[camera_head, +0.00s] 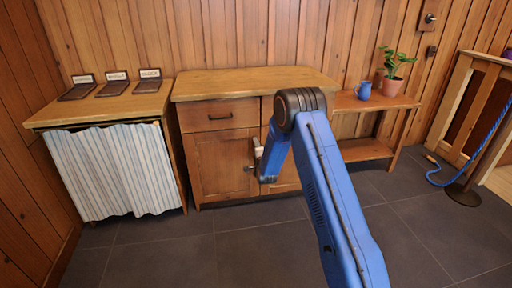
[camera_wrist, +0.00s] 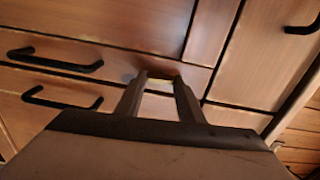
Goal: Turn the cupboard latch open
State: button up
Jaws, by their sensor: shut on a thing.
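The wooden cupboard (camera_head: 222,160) stands against the wall in the middle of the head view, with a drawer above a panelled door (camera_head: 221,178). My gripper (camera_wrist: 160,80) is at the cupboard front, its two dark fingers shut on the latch. In the head view the gripper is small beside the door's right side and partly hidden by my blue wrist. The latch is mostly covered by the fingers, so its angle cannot be told. The door looks closed.
A curtained cabinet (camera_head: 112,170) with several small cases stands at the left. A blue rope (camera_head: 470,165) hangs at far right. The floor in front is clear.

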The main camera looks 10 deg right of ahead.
jog(key=shift+m, duration=0.5)
jog(key=o, duration=1.1)
jog(key=shift+c, duration=0.2)
jog(key=shift+s, duration=0.15)
jog(key=s, duration=1.7)
